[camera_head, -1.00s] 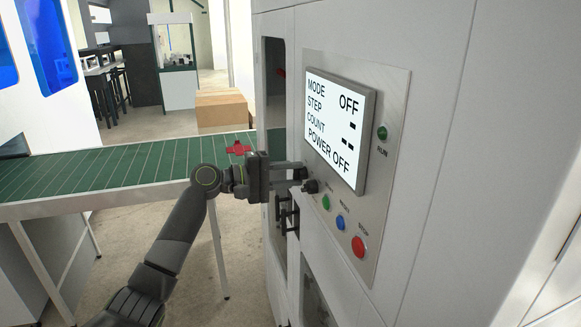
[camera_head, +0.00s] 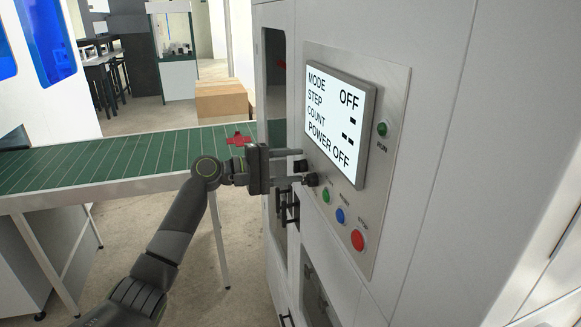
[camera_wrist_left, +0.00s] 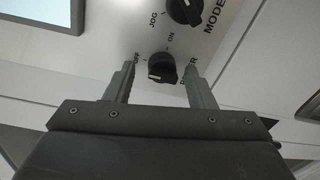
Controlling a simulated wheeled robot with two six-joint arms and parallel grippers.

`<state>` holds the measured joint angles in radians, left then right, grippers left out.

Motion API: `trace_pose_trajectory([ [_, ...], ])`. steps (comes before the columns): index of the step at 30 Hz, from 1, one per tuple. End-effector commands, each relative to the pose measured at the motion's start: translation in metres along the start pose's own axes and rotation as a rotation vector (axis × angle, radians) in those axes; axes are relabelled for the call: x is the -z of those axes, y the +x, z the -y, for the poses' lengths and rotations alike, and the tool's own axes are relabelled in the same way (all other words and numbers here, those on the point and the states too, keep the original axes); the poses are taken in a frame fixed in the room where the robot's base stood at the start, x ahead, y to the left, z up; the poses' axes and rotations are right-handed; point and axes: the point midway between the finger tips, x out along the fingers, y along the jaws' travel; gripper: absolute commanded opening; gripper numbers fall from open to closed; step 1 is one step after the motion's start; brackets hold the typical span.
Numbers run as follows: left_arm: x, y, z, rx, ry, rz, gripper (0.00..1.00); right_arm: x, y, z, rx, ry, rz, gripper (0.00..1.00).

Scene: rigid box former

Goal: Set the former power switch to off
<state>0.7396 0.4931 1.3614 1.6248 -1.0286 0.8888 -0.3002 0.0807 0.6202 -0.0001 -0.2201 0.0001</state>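The power switch (camera_wrist_left: 161,68) is a small black knob with a white mark, on the panel with ON and OFF labels, in the left wrist view. My left gripper (camera_wrist_left: 160,80) is open, with one finger on each side of the knob and a visible gap to each. In the head view my left gripper (camera_head: 302,172) is at the panel's left edge, below the display, and partly hides the knobs there. The display (camera_head: 337,125) reads MODE OFF and POWER OFF. My right gripper is not in view.
The mode knob (camera_wrist_left: 185,10) is close to the power switch. Green (camera_head: 326,195), blue (camera_head: 340,215) and red (camera_head: 357,240) buttons sit right of my gripper. A green conveyor (camera_head: 100,160) and a cardboard box (camera_head: 222,102) are to the left.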

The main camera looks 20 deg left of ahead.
Motion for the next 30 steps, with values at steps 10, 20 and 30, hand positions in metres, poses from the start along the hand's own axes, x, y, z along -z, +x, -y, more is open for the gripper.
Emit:
trace_pose_trajectory([
  [10, 0.001, -0.007, 0.003, 0.003, 0.001, -0.002, 0.49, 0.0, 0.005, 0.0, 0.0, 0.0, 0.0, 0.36],
  [20, 0.002, -0.063, 0.007, 0.006, 0.002, -0.003, 0.49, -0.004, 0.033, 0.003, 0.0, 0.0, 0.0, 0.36],
  [30, 0.002, -0.125, 0.006, 0.005, 0.002, -0.004, 0.49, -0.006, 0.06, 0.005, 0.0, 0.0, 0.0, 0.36],
])
